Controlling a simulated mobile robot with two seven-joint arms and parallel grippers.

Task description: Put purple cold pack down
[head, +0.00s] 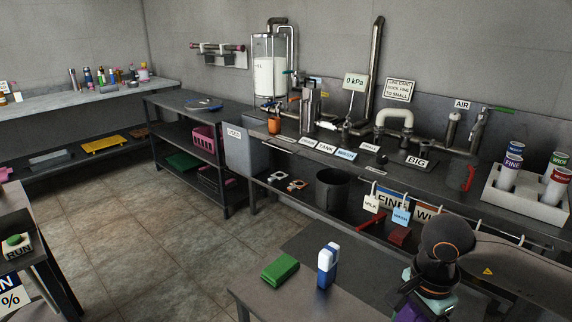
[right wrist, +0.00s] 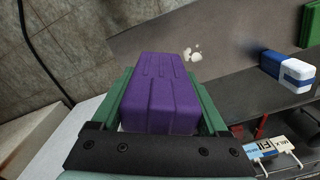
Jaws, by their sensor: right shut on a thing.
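The purple cold pack (right wrist: 158,90) is a ridged block between the green fingers of my right gripper (right wrist: 162,100) in the right wrist view. The fingers are shut on its two sides. In the head view, only a small purple part of the pack (head: 408,311) shows at the bottom edge, beneath my right wrist, and the rest is hidden. My right gripper (head: 420,304) is over the right part of the near grey table (head: 300,300). I cannot tell the gap between pack and table. My left gripper is in neither view.
A green block (head: 280,269) lies on the near table, with an upright blue-and-white container (head: 327,264) beside it. The long bench (head: 440,183) behind holds pipes, signs and a white can rack (head: 525,195). A dark bin (head: 332,189) stands on its lower shelf.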

